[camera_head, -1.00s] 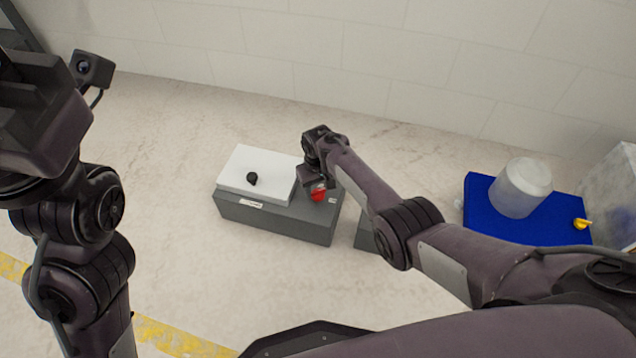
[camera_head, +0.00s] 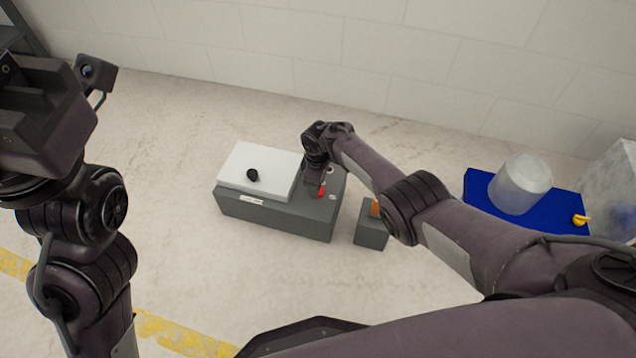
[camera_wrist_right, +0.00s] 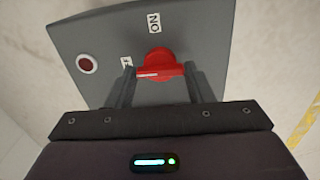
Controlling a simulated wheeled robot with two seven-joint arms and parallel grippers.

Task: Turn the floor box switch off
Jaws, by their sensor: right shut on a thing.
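The grey floor box (camera_head: 275,218) stands on the floor in the middle of the head view. Its red switch knob (camera_head: 321,190) is at its right end. In the wrist view the red knob (camera_wrist_right: 158,62) has its bar lying crosswise, with a white mark towards the left. An ON label (camera_wrist_right: 153,22) is above it, and a partly hidden label (camera_wrist_right: 127,62) is at its left. My right gripper (camera_wrist_right: 160,74) is shut on the knob's bar, one finger on each side. My left gripper (camera_head: 45,105) is raised at the far left; its fingertips are not clear.
A white lid (camera_head: 262,170) with a black knob (camera_head: 252,175) covers the box's left part. A dark red round part (camera_wrist_right: 87,64) is on its panel. A small grey block (camera_head: 371,231) stands right of it. A blue mat (camera_head: 487,205) holds a whitish cylinder (camera_head: 520,184).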

